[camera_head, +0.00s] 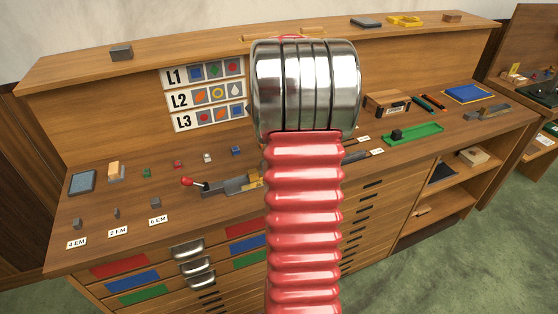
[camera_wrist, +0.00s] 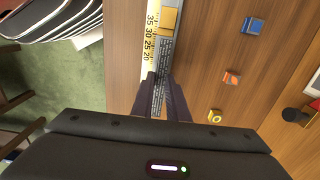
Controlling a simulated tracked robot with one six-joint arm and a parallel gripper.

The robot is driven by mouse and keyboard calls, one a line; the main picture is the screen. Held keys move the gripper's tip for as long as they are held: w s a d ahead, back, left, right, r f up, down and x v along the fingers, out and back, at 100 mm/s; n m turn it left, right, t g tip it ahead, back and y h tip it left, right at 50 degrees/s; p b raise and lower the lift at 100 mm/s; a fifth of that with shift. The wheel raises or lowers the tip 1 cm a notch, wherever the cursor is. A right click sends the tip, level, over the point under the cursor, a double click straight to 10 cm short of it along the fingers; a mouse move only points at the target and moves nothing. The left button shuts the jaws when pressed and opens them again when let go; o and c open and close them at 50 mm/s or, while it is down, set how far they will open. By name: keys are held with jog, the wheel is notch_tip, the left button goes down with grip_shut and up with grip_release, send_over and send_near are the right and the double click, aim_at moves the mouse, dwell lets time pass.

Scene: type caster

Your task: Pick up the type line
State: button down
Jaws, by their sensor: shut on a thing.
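In the wrist view, my gripper (camera_wrist: 159,82) has its two dark fingers closed on either side of a narrow grey strip with rows of tiny marks, which looks like the type line (camera_wrist: 157,98). The strip lies along a metal composing stick with a yellow scale (camera_wrist: 152,38) marked 20 to 35. A yellow block (camera_wrist: 168,20) sits in the stick above the strip. I cannot tell whether the strip is raised from the stick. In the head view, my red ribbed arm hides the gripper and the strip.
Three picture blocks, blue (camera_wrist: 252,26), orange-marked (camera_wrist: 231,78) and yellow-ringed (camera_wrist: 214,116), stand right of the stick in the wrist view. In the head view, a red-knobbed lever device (camera_head: 228,186) lies left of my arm and a green tray (camera_head: 412,134) right.

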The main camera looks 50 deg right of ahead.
notch_tip(320, 180, up, 6)
jog(key=shift+r, duration=0.2)
dwell(0.6)
